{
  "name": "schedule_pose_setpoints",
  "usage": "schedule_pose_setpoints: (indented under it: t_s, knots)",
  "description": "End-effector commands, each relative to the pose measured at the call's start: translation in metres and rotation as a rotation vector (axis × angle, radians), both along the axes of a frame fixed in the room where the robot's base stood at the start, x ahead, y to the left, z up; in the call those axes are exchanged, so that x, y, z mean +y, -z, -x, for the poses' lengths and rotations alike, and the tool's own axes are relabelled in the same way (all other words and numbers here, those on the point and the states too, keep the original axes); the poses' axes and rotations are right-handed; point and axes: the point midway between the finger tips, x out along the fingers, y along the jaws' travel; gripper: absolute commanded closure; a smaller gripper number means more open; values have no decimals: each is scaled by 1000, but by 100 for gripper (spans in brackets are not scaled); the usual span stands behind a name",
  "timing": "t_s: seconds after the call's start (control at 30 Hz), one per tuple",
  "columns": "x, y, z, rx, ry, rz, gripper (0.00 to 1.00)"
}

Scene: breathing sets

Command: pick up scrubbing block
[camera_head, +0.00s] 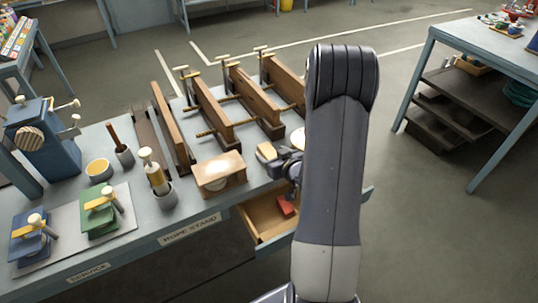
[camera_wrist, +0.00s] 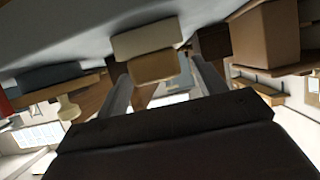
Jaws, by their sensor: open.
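A small two-tone block, cream and tan, looks like the scrubbing block (camera_head: 267,152); it sits on the bench top just left of my arm. In the wrist view the block (camera_wrist: 148,50) shows between the two fingers, beyond their tips. My gripper (camera_wrist: 162,84) is open and empty, its fingers pointing toward the block. In the head view my gripper (camera_head: 289,172) is small and partly hidden behind my arm, close to the block's right side. I cannot tell whether a finger touches the block.
An open drawer (camera_head: 262,219) with a red piece (camera_head: 286,206) juts out below the gripper. A wooden box (camera_head: 219,172) stands left of the block. Several wooden clamp frames (camera_head: 213,113) stand behind. A shelved table (camera_head: 465,100) stands at right; floor between is clear.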

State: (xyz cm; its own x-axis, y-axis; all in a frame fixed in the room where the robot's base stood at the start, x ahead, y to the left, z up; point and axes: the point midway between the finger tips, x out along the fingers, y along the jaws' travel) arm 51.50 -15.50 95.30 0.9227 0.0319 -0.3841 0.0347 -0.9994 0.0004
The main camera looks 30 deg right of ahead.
Motion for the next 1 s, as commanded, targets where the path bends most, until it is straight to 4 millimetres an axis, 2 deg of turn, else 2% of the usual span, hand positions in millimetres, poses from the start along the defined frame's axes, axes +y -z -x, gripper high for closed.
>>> schedule_pose_setpoints:
  t_s: [0.23, 0.57, 1.0]
  knots:
    - [2, 9, -25, 0, 0, -1, 34]
    - [2, 12, -28, -1, 0, 0, 34]
    - [2, 11, -28, -1, 1, -1, 70]
